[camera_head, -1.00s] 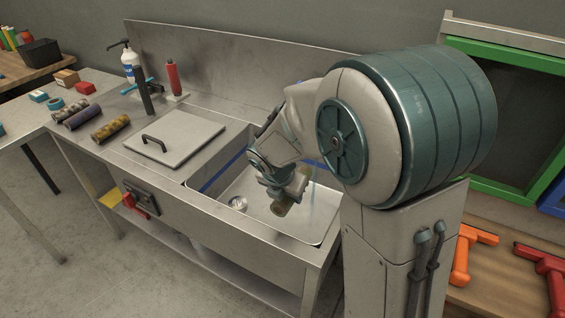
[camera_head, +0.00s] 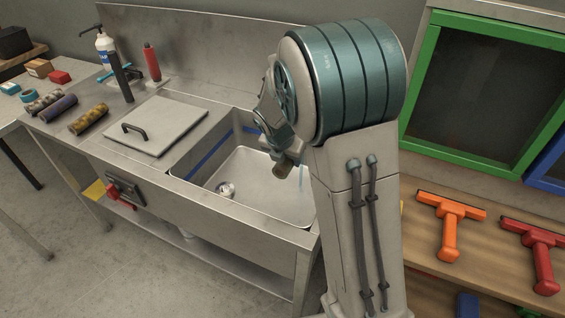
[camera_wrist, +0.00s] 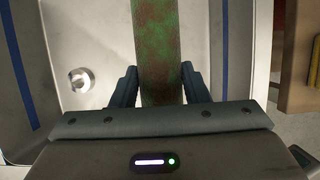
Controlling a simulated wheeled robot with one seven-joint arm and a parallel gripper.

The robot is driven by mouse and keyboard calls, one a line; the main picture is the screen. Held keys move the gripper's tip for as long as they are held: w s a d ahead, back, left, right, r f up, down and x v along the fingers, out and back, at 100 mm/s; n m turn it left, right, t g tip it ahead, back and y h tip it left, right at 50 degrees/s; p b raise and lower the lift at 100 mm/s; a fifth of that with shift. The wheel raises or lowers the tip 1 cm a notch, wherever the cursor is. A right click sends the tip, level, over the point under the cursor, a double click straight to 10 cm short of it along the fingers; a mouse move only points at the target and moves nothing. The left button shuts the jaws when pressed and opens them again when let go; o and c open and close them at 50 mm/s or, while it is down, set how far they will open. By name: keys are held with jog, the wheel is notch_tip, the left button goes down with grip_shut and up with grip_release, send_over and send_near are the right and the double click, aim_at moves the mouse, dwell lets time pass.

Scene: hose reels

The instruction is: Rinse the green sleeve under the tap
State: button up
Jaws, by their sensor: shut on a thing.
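The green sleeve is a tube with heavy red-brown blotches in the wrist view (camera_wrist: 158,40). My gripper (camera_wrist: 157,88) is shut on it, with a dark jaw on each side. In the head view, my gripper (camera_head: 271,146) is over the right part of the sink basin (camera_head: 245,178), and one brownish end of the sleeve (camera_head: 283,171) shows below it. A thin bluish streak like running water (camera_head: 301,180) falls just right of the sleeve; I cannot tell whether they touch. The tap is hidden, apparently behind my arm.
A flat lid with a dark handle (camera_head: 155,125) covers the counter left of the basin. Several dirty rollers, one purple (camera_head: 58,108), lie farther left. Orange (camera_head: 449,222) and red squeegees (camera_head: 537,250) lie right.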

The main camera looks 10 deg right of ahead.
jog(key=shift+w+d+f+p, duration=0.2)
jog(key=shift+w+d+f, duration=0.1)
jog(key=shift+w+d, duration=0.35)
jog(key=shift+w+d+f+p, duration=0.3)
jog(key=shift+w+d, duration=0.15)
jog(key=shift+w, duration=0.45)
jog(key=shift+w+d+f+p, duration=0.15)
jog(key=shift+w+d+f, duration=0.15)
jog(key=shift+w+d, duration=0.35)
jog(key=shift+w+a, duration=0.1)
jog(key=shift+w+a, duration=0.1)
jog(key=shift+w+a, duration=0.15)
jog(key=shift+a, duration=0.05)
jog(key=shift+s+d+p, duration=0.25)
jog(key=shift+d+p, duration=0.05)
jog(key=shift+w+a, duration=0.25)
jog(key=shift+a, duration=0.05)
jog(key=shift+s+d+p, duration=0.25)
jog(key=shift+d+p, duration=0.05)
jog(key=shift+p, duration=0.05)
jog(key=shift+w+a, duration=0.25)
jog(key=shift+a, duration=0.05)
jog(key=shift+d, duration=0.1)
dwell(0.5)
